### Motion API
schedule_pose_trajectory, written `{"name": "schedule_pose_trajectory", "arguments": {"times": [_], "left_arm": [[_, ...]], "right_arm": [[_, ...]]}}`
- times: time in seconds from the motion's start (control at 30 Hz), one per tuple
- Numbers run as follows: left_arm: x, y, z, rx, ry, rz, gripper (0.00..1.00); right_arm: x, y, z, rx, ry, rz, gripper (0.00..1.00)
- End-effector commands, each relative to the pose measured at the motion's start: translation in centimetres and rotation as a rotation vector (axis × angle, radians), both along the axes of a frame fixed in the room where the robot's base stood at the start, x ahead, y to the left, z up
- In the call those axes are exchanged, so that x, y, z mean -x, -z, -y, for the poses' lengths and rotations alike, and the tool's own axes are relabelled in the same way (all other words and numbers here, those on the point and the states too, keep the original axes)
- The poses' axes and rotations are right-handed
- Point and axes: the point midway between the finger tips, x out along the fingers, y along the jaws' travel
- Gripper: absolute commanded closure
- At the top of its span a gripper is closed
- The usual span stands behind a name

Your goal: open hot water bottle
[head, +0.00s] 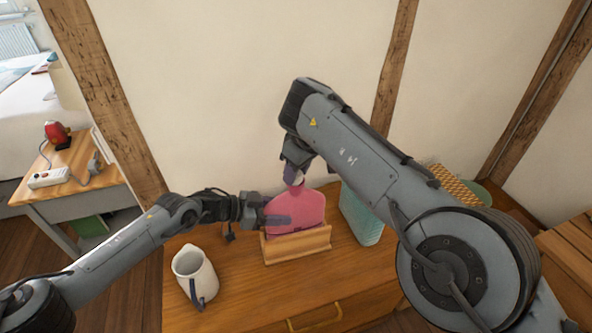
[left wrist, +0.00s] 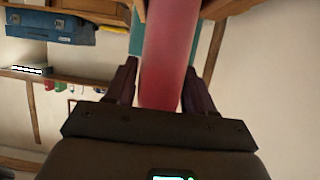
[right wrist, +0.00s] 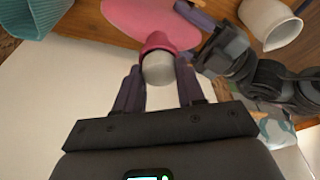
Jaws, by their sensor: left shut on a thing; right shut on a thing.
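A pink hot water bottle (head: 297,212) stands upright in a wooden holder (head: 297,245) on the dresser. My left gripper (head: 276,220) is shut on the body of the bottle from the left side; the pink body also fills the space between its fingers in the left wrist view (left wrist: 168,55). My right gripper (head: 293,178) reaches down from above and is shut on the pale grey stopper (right wrist: 158,67) at the bottle's neck. In the right wrist view the stopper sits at the pink neck (right wrist: 157,42), between the fingers. Whether its thread is engaged is hidden.
A white jug (head: 194,272) with a dark handle stands at the dresser's front left. A teal ribbed container (head: 360,214) stands right of the bottle. A woven yellow item (head: 448,182) lies farther right. The wall is close behind. The dresser top (head: 240,290) is bare in front of the holder.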

Motion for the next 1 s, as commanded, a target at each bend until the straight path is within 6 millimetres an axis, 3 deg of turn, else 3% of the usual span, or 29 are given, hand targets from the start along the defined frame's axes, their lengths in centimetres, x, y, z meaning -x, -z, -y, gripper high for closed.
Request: {"name": "schedule_pose_trajectory", "arguments": {"times": [0.33,0.37,0.4,0.5,0.7,0.73,0.9,1.0], "left_arm": [[0.01,0.05,-0.02,-0.001,0.000,0.000,1.00],[0.01,0.05,-0.02,-0.001,0.000,0.000,1.00],[0.01,0.05,-0.02,-0.001,0.000,0.000,1.00],[0.01,0.05,-0.02,-0.001,0.000,0.000,1.00],[0.01,0.05,-0.02,-0.001,0.000,0.000,1.00],[0.01,0.05,-0.02,-0.001,0.000,0.000,0.42],[0.00,0.04,-0.01,0.000,0.000,0.000,0.17],[0.00,0.03,-0.01,0.000,0.000,0.000,0.17]], "right_arm": [[-0.03,-0.02,0.07,0.001,-0.050,0.003,0.98],[-0.03,-0.02,0.07,0.001,-0.049,0.002,0.57],[-0.03,-0.02,0.07,0.001,-0.049,0.002,0.51],[-0.03,-0.02,0.06,0.000,-0.048,0.002,0.36],[-0.02,-0.02,0.05,0.000,-0.048,0.002,0.36],[-0.02,-0.02,0.05,0.000,-0.048,0.002,0.36],[-0.02,-0.03,0.04,0.000,-0.048,0.001,0.36],[-0.01,-0.03,0.03,0.000,-0.048,0.001,0.36]]}}
